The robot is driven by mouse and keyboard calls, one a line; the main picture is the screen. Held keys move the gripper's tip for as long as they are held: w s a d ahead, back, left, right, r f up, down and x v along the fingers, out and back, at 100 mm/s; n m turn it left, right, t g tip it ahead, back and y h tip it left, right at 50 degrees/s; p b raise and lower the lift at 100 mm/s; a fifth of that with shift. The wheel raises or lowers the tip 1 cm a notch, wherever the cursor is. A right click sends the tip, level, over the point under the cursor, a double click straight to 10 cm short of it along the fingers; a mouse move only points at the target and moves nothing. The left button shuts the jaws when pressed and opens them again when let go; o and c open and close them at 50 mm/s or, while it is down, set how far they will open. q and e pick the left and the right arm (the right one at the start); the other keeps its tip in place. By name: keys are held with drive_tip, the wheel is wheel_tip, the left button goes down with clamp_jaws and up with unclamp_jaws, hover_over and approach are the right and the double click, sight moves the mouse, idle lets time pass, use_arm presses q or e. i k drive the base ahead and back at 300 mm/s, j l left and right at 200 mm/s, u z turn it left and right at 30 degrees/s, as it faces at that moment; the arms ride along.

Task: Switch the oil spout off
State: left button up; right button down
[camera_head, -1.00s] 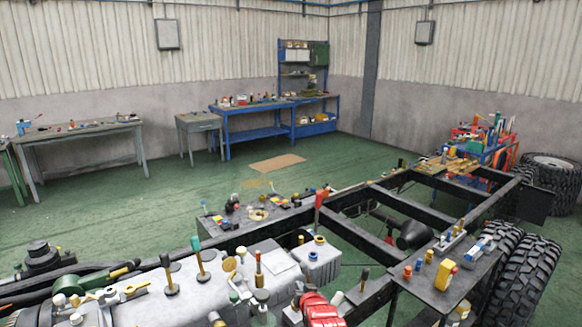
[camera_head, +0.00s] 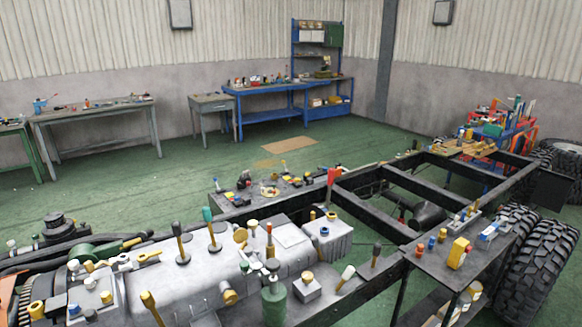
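I cannot tell for certain which part is the oil spout. A grey engine block (camera_head: 190,277) lies along the near side of the black chassis frame (camera_head: 385,225). A green canister (camera_head: 274,303) with a narrow top stands at the block's front edge. A grey box-shaped tank (camera_head: 328,243) with a blue-and-yellow cap is at the block's right end. Neither of my grippers is recognisable in view.
A small dark side table (camera_head: 440,268) with several bottles and a yellow container (camera_head: 458,253) stands at right, beside large tyres (camera_head: 540,275). Workbenches (camera_head: 285,105) line the back wall. Green floor (camera_head: 130,195) lies open behind the chassis.

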sight(247, 268)
drive_tip(key=i+l, duration=0.2)
drive_tip(key=l, duration=0.15)
drive_tip(key=i+l, duration=0.15)
drive_tip(key=l, duration=0.2)
drive_tip(key=i+l+u, duration=0.1)
drive_tip(key=l, duration=0.3)
drive_tip(key=i+l, duration=0.25)
drive_tip(key=l+u, duration=0.05)
drive_tip(key=l, duration=0.05)
